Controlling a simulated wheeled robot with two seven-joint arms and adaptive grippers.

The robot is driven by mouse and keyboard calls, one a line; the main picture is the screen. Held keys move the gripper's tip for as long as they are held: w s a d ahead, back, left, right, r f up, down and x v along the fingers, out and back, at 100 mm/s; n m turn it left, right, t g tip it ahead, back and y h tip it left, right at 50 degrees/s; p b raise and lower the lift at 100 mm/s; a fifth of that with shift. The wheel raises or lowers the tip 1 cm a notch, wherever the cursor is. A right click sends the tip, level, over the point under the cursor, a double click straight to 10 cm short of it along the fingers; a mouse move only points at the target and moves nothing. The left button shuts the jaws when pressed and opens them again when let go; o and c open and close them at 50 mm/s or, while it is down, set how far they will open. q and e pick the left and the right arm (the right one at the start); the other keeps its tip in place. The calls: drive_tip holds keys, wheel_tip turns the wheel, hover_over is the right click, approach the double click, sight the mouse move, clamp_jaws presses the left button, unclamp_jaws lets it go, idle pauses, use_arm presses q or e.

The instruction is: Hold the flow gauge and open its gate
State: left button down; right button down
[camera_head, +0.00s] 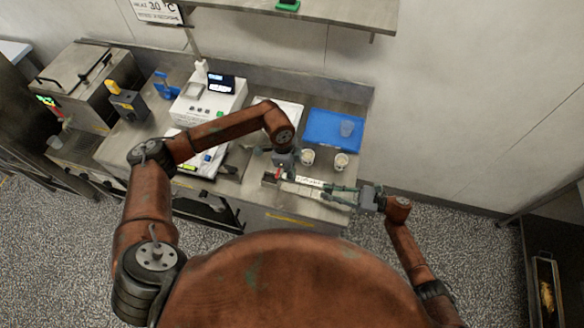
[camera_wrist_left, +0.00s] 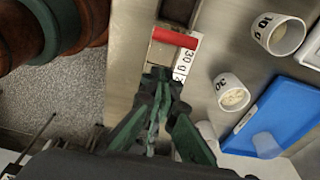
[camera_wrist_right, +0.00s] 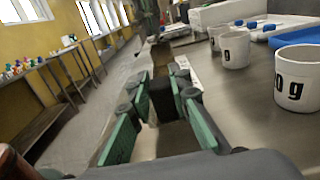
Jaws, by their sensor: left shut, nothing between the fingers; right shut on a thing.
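The flow gauge (camera_head: 308,182) is a narrow metal piece with a white printed label. It lies along the front of the steel counter. In the left wrist view its label (camera_wrist_left: 181,62) and a red bar across it, seemingly the gate (camera_wrist_left: 175,38), show clearly. My right gripper (camera_head: 335,193) is shut on the gauge's right end; in the right wrist view its fingers (camera_wrist_right: 162,97) close around a dark block. My left gripper (camera_wrist_left: 160,76) is shut and empty over the gauge, short of the red bar. Its fingertips hide part of the gauge; contact is unclear.
Two white cups (camera_head: 307,157) (camera_head: 341,161) marked in grams stand behind the gauge. A blue tray (camera_head: 322,141) with a clear cup (camera_head: 348,128) lies farther back. A white scale-like machine (camera_head: 205,108) stands left. The counter's front edge is close to the gauge.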

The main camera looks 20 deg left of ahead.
use_arm(q)
drive_tip(key=shift+w+a+r, duration=0.1)
drive_tip(key=shift+a+r, duration=0.15)
drive_tip(key=shift+a, duration=0.55)
drive_tip(key=shift+a+r, duration=0.2)
drive_tip(key=shift+a, duration=0.6)
drive_tip(key=shift+a+h, duration=0.15)
drive_tip(key=shift+h, duration=0.55)
